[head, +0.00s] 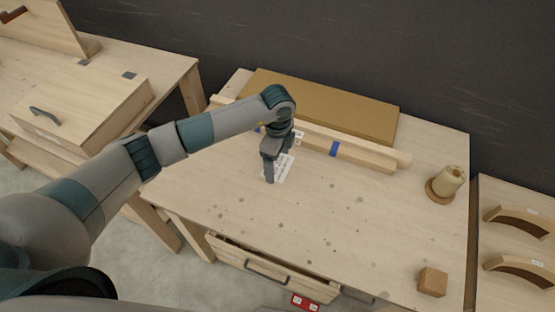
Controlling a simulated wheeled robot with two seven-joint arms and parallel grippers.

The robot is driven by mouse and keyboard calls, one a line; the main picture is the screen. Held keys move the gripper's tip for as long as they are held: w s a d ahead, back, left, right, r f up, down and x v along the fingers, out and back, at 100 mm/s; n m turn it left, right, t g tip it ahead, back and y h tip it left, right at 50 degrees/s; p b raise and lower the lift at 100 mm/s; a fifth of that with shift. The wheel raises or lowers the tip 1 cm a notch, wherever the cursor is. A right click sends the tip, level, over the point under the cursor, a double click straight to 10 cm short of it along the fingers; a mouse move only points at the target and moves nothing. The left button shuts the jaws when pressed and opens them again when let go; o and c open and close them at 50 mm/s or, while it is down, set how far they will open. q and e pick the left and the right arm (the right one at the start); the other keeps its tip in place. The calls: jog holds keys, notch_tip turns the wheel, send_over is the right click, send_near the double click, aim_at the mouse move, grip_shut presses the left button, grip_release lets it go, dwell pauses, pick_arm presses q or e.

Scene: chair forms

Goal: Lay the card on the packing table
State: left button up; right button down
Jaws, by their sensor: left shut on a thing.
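My left gripper (268,180) is over the packing table (320,235), pointing down near the wooden bars. It is shut on a white card (284,168) with dark print, which shows just to the right of its fingers. The card is low over the table top; I cannot tell whether it touches the wood. Part of the card is hidden behind the gripper. My right gripper is not in view.
Behind the card lie long wooden bars with blue bands (334,148) and a flat brown board (330,105). A spool of twine (447,181) and a wooden block (432,281) stand at the right. A drawer (270,268) is open at the front. The table's middle is clear.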

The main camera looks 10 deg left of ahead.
aim_at(277, 166)
pick_arm(q)
jog(key=shift+f+b, duration=1.2)
jog(key=shift+f, duration=0.7)
jog(key=o, duration=1)
jog(key=shift+r, duration=0.1)
jog(key=shift+r+p, duration=1.3)
jog(key=shift+r, duration=0.3)
jog(key=shift+r+p, duration=0.9)
jog(key=shift+r, duration=0.35)
jog(key=shift+r+p, duration=0.4)
jog(key=shift+r, duration=0.2)
